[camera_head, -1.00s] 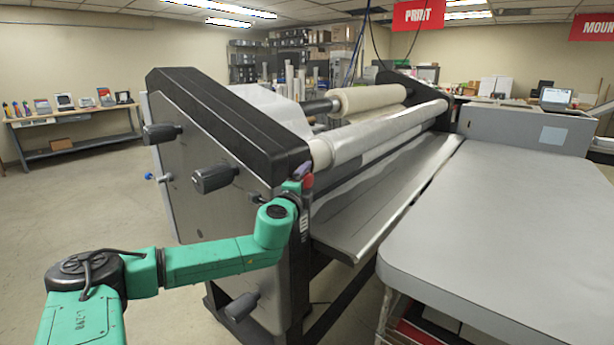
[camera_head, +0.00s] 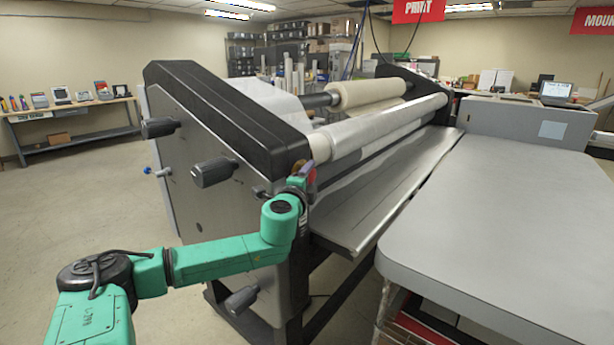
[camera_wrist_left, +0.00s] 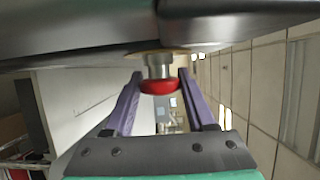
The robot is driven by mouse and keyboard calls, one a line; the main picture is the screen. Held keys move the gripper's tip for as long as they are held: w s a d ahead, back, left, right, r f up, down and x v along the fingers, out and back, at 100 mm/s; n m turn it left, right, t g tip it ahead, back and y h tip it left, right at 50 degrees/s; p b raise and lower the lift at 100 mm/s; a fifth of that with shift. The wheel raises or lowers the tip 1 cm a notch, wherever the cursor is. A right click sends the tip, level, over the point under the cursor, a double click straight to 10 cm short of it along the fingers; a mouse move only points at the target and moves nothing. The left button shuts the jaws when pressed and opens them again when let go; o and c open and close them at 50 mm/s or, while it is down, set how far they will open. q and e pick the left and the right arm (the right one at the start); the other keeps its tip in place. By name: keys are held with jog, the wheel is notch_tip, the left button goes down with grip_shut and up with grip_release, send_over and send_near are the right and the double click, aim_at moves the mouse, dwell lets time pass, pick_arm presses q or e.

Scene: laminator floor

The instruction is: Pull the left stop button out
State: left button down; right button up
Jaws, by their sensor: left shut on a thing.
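The left stop button is a red mushroom head on a metal stem at the near corner of the laminator's end housing. In the left wrist view its red head (camera_wrist_left: 160,87) and stem show between the two purple fingers of my left gripper (camera_wrist_left: 161,74). In the head view a little of the red button (camera_head: 311,178) shows beside my left gripper (camera_head: 301,171), whose fingers are small and partly hidden there. My left gripper is shut on the button. My right gripper is not in view.
The laminator (camera_head: 225,120) fills the middle, with black knobs (camera_head: 213,171) sticking out from its end panel close to my left arm. A large grey table (camera_head: 500,230) stands at the right. Open floor (camera_head: 75,200) lies at the left.

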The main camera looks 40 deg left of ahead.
pick_arm(q)
jog(key=shift+d+f, duration=0.1)
jog(key=shift+d, duration=0.05)
jog(key=shift+c, duration=1.4)
grip_release()
jog(key=shift+o, duration=0.2)
jog(key=shift+d, duration=0.1)
jog(key=shift+s+b, duration=0.35)
jog(key=shift+s, duration=0.05)
jog(key=p+v, duration=0.1)
jog(key=v, duration=1.3)
